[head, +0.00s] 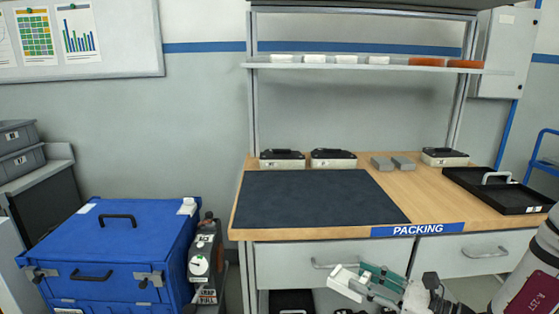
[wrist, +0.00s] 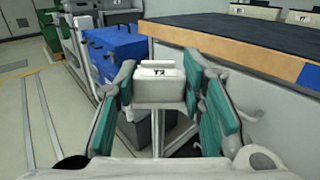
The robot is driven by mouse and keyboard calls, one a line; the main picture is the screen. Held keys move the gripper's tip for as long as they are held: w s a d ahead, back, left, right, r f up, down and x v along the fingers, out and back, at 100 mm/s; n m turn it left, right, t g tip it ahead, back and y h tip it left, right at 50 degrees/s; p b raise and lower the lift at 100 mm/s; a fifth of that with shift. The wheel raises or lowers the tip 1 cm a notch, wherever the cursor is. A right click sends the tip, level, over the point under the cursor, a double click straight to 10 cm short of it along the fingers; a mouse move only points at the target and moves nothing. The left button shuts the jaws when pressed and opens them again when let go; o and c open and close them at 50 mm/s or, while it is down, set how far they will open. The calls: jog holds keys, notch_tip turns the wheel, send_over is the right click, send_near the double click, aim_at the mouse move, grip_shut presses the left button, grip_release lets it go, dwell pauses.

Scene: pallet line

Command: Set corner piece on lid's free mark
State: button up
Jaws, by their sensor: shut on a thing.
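My gripper (head: 375,282) is shut on a white corner piece (head: 345,281), in front of the bench's drawers. In the wrist view the corner piece (wrist: 160,85) sits between the two teal-padded fingers (wrist: 160,108) and has a small dark label. The blue crate's lid (head: 145,222) is at the left in the head view, well away from the gripper. A white corner piece (head: 188,206) stands on its back right corner. A flat pale mark (head: 86,208) shows bare at its back left corner. The blue crate also shows in the wrist view (wrist: 115,50), beyond the gripper.
The packing bench (head: 420,195) with a dark mat (head: 315,197) stands right of the crate. A dark strapping tool (head: 204,262) stands between crate and bench. A black tray (head: 490,195) is on the bench's right. Grey bins (head: 20,150) are at far left.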

notch_tip(320, 180, up, 5)
jog(key=m+t+h+p, duration=0.2)
jog(key=p, duration=0.5)
jog(key=shift+w+a, duration=0.1)
jog(key=shift+a, duration=0.05)
jog(key=h+p, duration=0.1)
jog(key=r+m+t+p, duration=0.1)
jog(key=p, duration=0.1)
jog(key=shift+s+r+h, duration=0.2)
jog(key=shift+r+h, duration=0.05)
jog(key=shift+h, duration=0.15)
jog(key=p, duration=0.1)
jog(key=r+m+t+h+p, duration=0.1)
jog(key=p, duration=0.1)
jog(key=shift+s+d, duration=0.2)
jog(key=shift+s, duration=0.15)
jog(key=shift+w+f, duration=0.1)
